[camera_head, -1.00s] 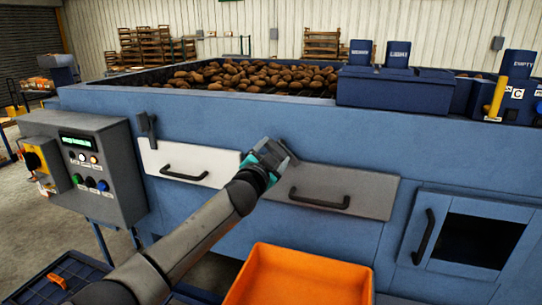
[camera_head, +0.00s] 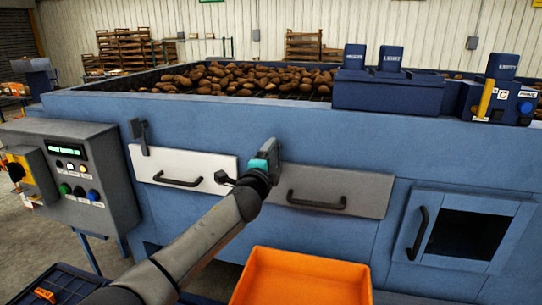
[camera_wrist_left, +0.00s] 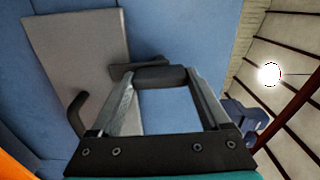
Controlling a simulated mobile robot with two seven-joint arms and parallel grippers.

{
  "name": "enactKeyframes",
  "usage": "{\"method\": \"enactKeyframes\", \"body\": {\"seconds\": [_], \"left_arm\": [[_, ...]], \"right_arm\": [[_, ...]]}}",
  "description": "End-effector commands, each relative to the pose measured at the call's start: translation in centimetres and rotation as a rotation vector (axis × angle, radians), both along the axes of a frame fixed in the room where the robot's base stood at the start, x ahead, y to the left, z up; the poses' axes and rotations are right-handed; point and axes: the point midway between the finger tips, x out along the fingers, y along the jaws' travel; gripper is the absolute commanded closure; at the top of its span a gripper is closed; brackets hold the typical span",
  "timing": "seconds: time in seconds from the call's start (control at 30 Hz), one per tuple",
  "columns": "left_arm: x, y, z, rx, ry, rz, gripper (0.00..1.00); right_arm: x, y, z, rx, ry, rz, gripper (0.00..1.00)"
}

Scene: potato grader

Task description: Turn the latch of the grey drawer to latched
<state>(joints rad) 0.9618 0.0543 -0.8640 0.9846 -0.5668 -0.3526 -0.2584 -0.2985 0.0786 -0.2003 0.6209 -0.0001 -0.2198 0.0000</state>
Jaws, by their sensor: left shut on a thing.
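The grey drawer (camera_head: 345,183) is closed in the blue machine's front, with a dark bar handle (camera_head: 310,204). In the left wrist view its panel (camera_wrist_left: 75,60) fills the upper left. Its dark latch (camera_wrist_left: 160,76) sits beside the panel's edge, between my fingertips. My left gripper (camera_head: 270,153) is at the drawer's upper left corner, and it also shows in the left wrist view (camera_wrist_left: 161,80), shut on the latch. In the head view the gripper mostly hides the latch, so its exact angle is hard to tell there. My right gripper is out of view.
A white drawer (camera_head: 205,162) with an upright dark latch (camera_head: 140,132) is to the left. A control box (camera_head: 75,175) stands farther left. An orange crate (camera_head: 300,280) is below the grey drawer. A windowed door (camera_head: 465,235) is at the right.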

Motion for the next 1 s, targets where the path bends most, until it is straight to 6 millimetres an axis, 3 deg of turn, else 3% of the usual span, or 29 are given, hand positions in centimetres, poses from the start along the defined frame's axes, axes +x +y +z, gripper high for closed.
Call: {"method": "enactKeyframes", "body": {"seconds": [0.7,0.73,0.9,1.0], "left_arm": [[0.03,0.11,-0.12,0.079,-0.023,0.004,1.00],[0.03,0.11,-0.12,0.080,-0.024,0.004,0.18],[0.02,0.08,-0.08,0.076,-0.024,0.002,0.00],[0.01,0.07,-0.05,0.075,-0.023,0.002,0.00]], "right_arm": [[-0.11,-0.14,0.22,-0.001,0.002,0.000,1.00],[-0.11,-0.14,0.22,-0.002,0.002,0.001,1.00],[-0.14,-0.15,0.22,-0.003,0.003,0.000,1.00],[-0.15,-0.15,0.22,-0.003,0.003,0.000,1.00]]}}
